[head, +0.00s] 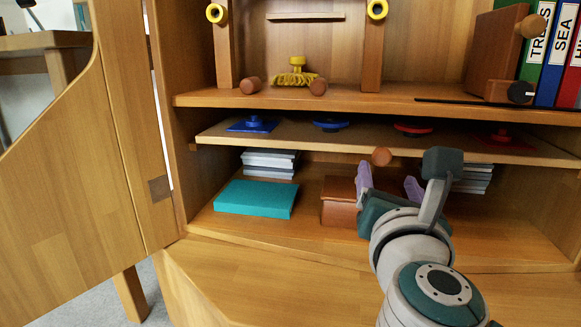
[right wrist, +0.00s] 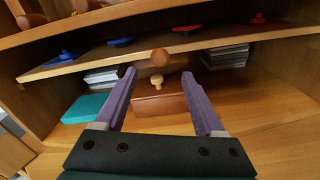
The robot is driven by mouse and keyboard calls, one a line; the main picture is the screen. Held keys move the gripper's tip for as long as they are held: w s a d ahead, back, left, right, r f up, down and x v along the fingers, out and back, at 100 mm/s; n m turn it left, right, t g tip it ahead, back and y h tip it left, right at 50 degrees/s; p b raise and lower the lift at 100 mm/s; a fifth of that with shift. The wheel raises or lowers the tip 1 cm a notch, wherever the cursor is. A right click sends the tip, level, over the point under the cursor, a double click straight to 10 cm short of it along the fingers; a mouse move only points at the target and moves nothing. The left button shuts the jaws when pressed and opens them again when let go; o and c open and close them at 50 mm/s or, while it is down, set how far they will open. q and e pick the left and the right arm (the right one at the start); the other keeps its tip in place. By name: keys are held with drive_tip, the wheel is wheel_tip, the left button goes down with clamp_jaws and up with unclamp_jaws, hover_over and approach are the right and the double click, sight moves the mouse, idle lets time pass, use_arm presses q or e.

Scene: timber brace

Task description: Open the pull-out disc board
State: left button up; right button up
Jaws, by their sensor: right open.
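The disc board (head: 345,142) is a thin wooden panel under the cabinet's upper shelf. A blue square piece (head: 254,124), a blue disc (head: 331,124), a red disc (head: 413,128) and a red piece (head: 501,138) with knobs sit on it. A round wooden knob (head: 381,157) is on its front edge; the right wrist view shows this knob (right wrist: 160,55) too. My right gripper (head: 388,188) is open and empty, with purple fingers. In the wrist view, its fingertips (right wrist: 160,78) point towards the knob, which appears between and slightly above them, not gripped. My left gripper is not in view.
Below the board are a teal box (head: 255,198), a reddish-brown box (head: 340,203) with a pale knob (right wrist: 157,80), and stacks of papers (head: 269,163). The upper shelf (head: 300,99) holds a wooden frame and binders (head: 556,55). An open cabinet door (head: 60,180) stands left.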

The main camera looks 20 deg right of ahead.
sight(383, 161)
drive_tip(key=b+x, duration=0.2)
drive_tip(key=x, duration=0.5)
drive_tip(key=shift+w+d+b, duration=0.2)
drive_tip(key=shift+w+b, duration=0.1)
drive_tip(key=shift+w+d+r, duration=0.1)
drive_tip(key=shift+w+d, duration=0.15)
drive_tip(key=shift+w, duration=0.15)
clamp_jaws()
idle(0.7)
